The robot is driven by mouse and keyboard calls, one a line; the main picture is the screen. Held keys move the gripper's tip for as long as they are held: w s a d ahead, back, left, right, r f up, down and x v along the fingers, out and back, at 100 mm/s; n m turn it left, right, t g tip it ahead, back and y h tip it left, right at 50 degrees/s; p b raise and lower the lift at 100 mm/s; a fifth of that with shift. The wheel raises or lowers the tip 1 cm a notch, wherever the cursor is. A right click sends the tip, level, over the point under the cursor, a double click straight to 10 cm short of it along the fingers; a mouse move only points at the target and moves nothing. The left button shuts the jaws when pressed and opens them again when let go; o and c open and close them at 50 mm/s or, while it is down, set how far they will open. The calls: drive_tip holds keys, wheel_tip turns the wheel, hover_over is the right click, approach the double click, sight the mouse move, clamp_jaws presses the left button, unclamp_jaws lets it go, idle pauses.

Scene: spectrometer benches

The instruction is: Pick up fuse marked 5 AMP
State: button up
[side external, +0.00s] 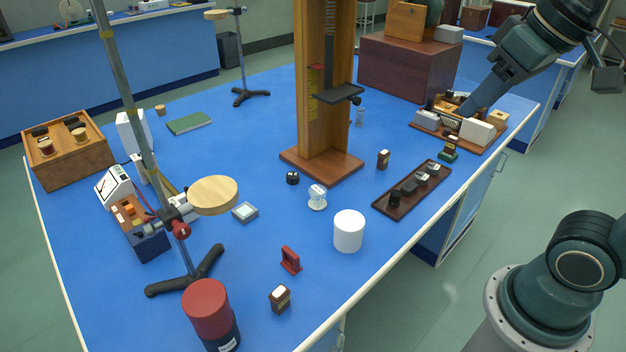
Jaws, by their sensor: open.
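No marking "5 AMP" can be read at this size, so I cannot tell which thing is that fuse. A wooden board (428,132) at the right of the blue table carries several small blocks, some white and some brass-coloured. My gripper (466,113) reaches down from the upper right over this board, among its parts. Its fingertips are small and partly hidden, and I see nothing held in it.
A dark tray (384,208) with several small black and grey pieces lies in front of the board. A tall wooden stand (322,165), a white cylinder (348,231) and a red-brown chest (405,68) stand nearby. The table's right edge runs close to the board.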

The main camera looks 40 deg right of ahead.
drive_tip(key=w+d+r+m+g, duration=0.1)
drive_tip(key=w+d+r+m, duration=0.35)
drive_tip(key=w, duration=0.45)
drive_tip(key=m+g, duration=0.4)
drive_tip(key=m, duration=0.8)
hover_over(383, 153)
wheel_tip(383, 153, down, 7)
wheel_tip(383, 153, down, 30)
drive_tip(key=shift+d, duration=0.15)
drive_tip(key=shift+f, duration=2.6)
